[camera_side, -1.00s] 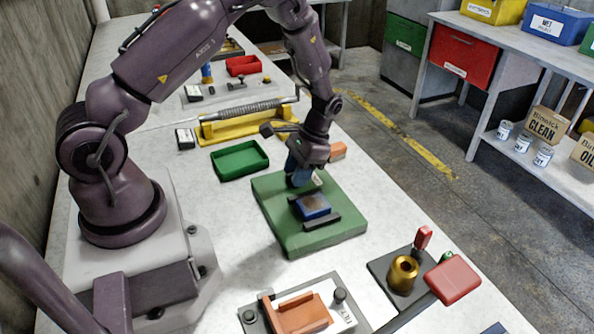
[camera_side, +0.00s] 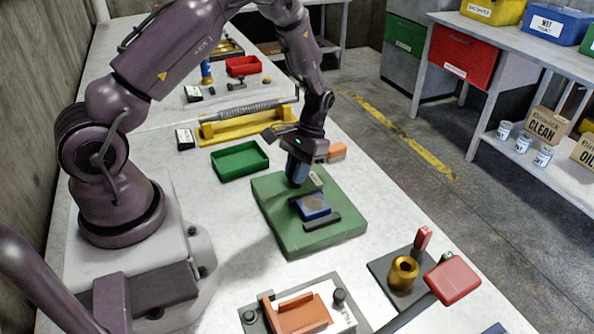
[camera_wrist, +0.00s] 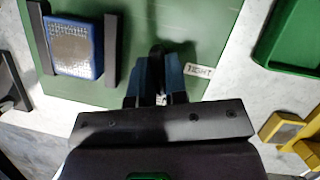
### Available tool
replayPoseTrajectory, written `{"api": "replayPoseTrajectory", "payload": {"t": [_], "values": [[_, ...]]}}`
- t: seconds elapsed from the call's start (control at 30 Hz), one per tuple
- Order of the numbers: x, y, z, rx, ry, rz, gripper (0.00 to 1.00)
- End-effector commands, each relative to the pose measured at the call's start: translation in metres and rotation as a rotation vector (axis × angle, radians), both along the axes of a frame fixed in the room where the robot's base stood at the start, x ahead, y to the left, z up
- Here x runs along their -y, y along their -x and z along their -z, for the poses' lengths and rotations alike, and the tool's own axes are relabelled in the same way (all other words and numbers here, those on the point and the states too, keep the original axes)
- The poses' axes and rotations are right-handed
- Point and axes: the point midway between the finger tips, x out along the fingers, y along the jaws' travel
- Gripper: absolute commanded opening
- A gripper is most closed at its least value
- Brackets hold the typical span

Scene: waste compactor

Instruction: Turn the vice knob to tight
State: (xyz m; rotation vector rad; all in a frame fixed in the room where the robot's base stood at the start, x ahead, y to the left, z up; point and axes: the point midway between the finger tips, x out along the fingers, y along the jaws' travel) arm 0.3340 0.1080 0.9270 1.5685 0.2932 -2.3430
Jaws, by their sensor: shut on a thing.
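The vice is on a green base plate (camera_side: 330,236). A blue block (camera_side: 313,206) with a grey-brown top sits between its two dark jaws, and this block (camera_wrist: 72,48) also shows at the upper left in the wrist view. My gripper (camera_side: 297,176) is over the back part of the plate, fingers pointing down. Its blue fingers are shut on the black vice knob (camera_wrist: 157,54), which is mostly hidden between them. A white label reading TIGHT (camera_wrist: 198,72) lies just right of the fingers in the wrist view.
A green tray (camera_side: 240,158) stands left of the plate, with a yellow spring fixture (camera_side: 240,128) behind it. In front are an orange-block fixture (camera_side: 300,314) and a brass cylinder (camera_side: 403,274) on a dark plate.

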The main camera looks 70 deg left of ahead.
Motion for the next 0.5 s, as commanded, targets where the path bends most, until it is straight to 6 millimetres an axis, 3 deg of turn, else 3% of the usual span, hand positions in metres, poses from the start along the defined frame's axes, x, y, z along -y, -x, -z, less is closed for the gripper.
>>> {"api": "replayPoseTrajectory", "payload": {"t": [0.5], "values": [[-0.0006,0.0035,0.0013,-0.008,0.003,-0.494,0.00]]}}
